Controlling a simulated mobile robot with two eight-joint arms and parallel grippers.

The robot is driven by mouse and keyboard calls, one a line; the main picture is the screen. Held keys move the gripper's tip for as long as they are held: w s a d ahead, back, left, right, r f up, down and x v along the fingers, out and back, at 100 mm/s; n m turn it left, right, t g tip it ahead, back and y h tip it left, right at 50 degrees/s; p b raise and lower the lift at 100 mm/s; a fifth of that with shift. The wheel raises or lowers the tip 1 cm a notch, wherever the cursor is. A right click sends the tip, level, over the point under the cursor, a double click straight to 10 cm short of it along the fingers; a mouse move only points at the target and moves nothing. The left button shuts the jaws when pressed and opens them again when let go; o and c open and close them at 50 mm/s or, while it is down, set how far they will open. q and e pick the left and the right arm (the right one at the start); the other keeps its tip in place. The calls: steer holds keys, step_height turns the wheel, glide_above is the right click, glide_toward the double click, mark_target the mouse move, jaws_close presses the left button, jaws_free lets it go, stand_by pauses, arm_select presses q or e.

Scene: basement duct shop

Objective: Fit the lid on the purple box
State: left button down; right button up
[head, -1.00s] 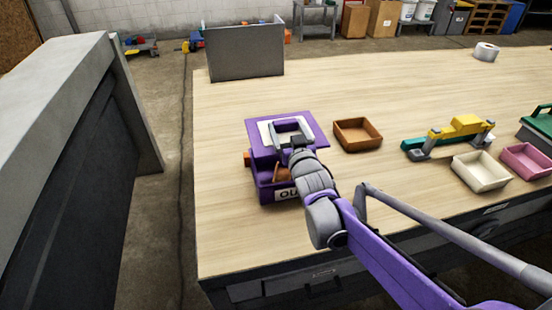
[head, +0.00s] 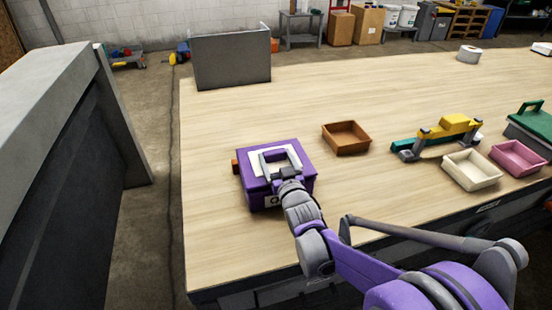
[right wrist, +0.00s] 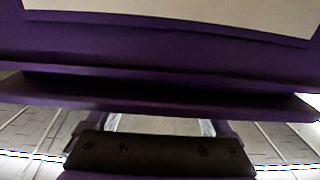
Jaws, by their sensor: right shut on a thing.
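The purple box (head: 258,200) stands on the workbench at the left, with a pale label on its front that my right gripper partly covers. The purple lid (head: 250,160), with a white panel and a grey handle on top, lies over the box opening, roughly in line with it. I cannot tell whether it is fully seated. My right gripper (head: 277,170) is shut on the lid's handle. In the right wrist view a purple edge of the lid (right wrist: 160,45) with a pale panel fills the top. The inside of the box is hidden. My left gripper is not in view.
A brown tray (head: 346,149) is right of the box. Further right are a yellow and green tool (head: 440,137), a cream tray (head: 472,184), a pink tray (head: 518,160) and a green-handled item (head: 532,120). A grey panel (head: 232,58) stands at the back edge.

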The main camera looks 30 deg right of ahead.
steer(key=shift+f+b, duration=0.3)
steer(key=shift+f, duration=0.25)
steer(key=o, duration=1.2)
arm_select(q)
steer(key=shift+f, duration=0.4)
arm_select(e)
steer(key=shift+r, duration=0.15)
steer(key=shift+r+p, duration=0.3)
arm_select(q)
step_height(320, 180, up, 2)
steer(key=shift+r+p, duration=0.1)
steer(key=shift+p, duration=0.55)
arm_select(e)
steer(key=v, duration=1.2)
steer(key=shift+r, duration=0.15)
